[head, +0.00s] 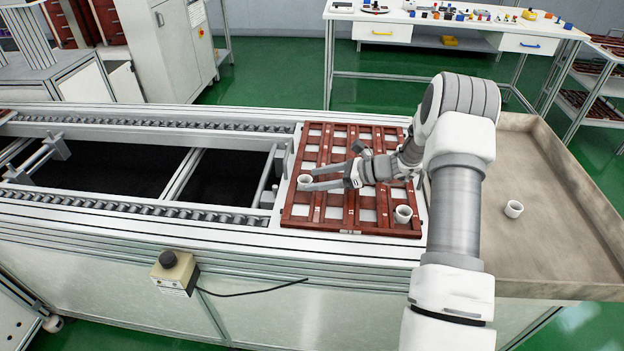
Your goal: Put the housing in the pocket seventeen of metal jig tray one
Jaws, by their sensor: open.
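Metal jig tray one appears as the reddish-brown gridded tray (322,213) at the right end of the conveyor, with white squares showing in its openings. A white ring-shaped housing (304,180) is at the tray's left side, at my fingertips. My gripper (312,179) is open and reaches left across the tray, its two fingers at this housing. Whether the housing touches the fingers or is fully seated in a pocket is too small to tell. A second white housing (403,214) stands at the tray's front right. My arm hides part of the tray's right side. Pocket numbers are not readable.
A grey metal bin (560,240) to the right holds another white housing (513,208). A control box (175,272) with a black button is on the conveyor's front side. A workbench (455,28) with small parts stands behind. Roller tracks (130,208) run left.

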